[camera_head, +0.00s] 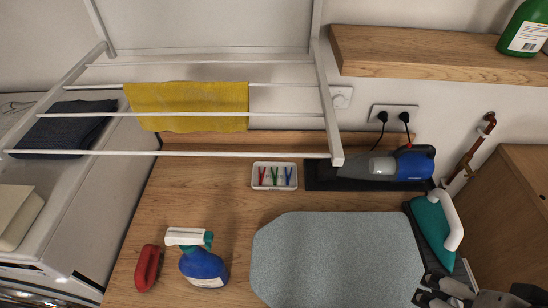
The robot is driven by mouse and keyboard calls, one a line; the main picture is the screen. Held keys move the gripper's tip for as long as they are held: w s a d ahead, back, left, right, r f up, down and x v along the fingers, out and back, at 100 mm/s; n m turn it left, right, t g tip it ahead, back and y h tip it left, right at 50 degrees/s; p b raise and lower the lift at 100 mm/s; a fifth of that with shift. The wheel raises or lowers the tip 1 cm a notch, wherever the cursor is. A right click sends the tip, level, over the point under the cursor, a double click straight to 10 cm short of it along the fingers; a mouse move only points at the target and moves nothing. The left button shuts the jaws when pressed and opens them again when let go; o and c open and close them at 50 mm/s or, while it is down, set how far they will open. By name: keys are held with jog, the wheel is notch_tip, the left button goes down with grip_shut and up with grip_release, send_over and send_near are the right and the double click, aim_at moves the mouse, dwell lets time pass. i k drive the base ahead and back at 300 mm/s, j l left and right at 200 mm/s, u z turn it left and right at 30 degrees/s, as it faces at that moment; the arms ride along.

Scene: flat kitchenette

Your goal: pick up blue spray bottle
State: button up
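The blue spray bottle (203,268) stands on the wooden worktop at the lower middle-left. It has a blue body, a teal neck, a white spray head pointing left and a white label. My gripper (426,288) shows at the lower right corner, over the right end of the grey ironing pad. It is far to the right of the bottle and does not touch it. Its dark fingers point left and look spread, with nothing between them. Part of my arm is cut off by the bottom edge.
A red object (148,268) stands close left of the bottle. The ironing pad (335,260) fills the middle. A clothespin tray (274,176), handheld vacuum (400,164) and teal iron (435,228) lie behind or right. A drying rack (330,120) with a yellow cloth (188,105) hangs above.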

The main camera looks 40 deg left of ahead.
aim_at(202, 268)
jog(key=j+u, duration=0.1)
jog(key=u, duration=0.35)
jog(key=j+u, duration=0.1)
jog(key=u, duration=0.3)
jog(key=j+u, duration=0.1)
jog(key=u, duration=0.35)
jog(key=j+u, duration=0.1)
jog(key=u, duration=0.3)
jog(key=j+u, duration=0.1)
jog(key=u, duration=0.35)
